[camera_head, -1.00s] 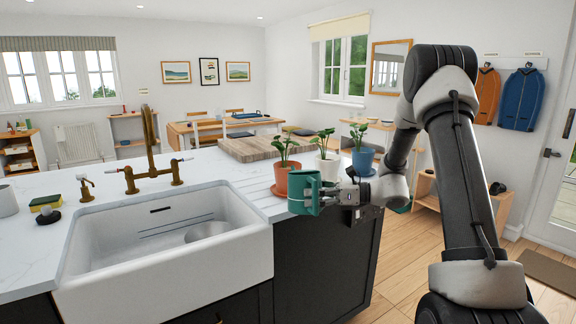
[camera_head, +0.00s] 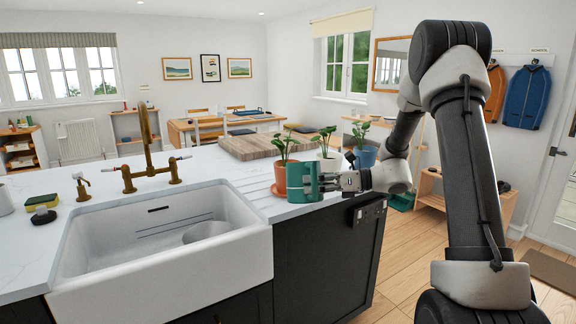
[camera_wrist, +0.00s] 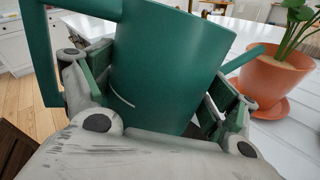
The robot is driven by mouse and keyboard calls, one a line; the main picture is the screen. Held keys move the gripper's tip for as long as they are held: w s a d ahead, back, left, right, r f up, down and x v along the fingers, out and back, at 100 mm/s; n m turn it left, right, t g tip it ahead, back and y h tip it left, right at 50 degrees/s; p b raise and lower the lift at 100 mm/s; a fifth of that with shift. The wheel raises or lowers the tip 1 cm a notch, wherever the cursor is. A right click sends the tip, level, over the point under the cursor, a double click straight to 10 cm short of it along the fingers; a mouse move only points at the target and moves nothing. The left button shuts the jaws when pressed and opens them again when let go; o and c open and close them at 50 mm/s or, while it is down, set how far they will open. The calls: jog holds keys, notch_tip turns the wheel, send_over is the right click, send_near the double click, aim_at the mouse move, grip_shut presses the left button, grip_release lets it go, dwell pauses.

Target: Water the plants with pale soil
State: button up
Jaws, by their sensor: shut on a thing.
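My gripper (camera_head: 335,181) is shut on a green watering can (camera_head: 302,182) in front of the terracotta pot. In the wrist view the can (camera_wrist: 165,65) fills the middle between my fingers, its handle at left and its thin spout (camera_wrist: 243,60) pointing right toward the terracotta pot (camera_wrist: 272,78). That plant's soil (camera_wrist: 280,58) looks light tan; no water is seen. In the head view the terracotta pot (camera_head: 281,176) stands on a saucer, partly behind the can. A white-potted plant (camera_head: 327,155) and a blue-potted plant (camera_head: 364,155) stand farther right; their soil is too small to judge.
The white sink (camera_head: 165,255) with a brass tap (camera_head: 150,160) lies left of the can. A wooden board (camera_head: 250,148) lies behind the plants. A sponge (camera_head: 41,201) is on the counter at far left. The countertop's right edge is close to my gripper.

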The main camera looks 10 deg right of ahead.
jog(key=shift+w+r+m, duration=0.2)
jog(key=shift+w+r, duration=0.1)
jog(key=shift+r, duration=0.4)
jog(key=shift+w+r+m, duration=0.2)
jog(key=shift+w+r, duration=0.05)
jog(key=shift+r, duration=0.4)
dwell(1.2)
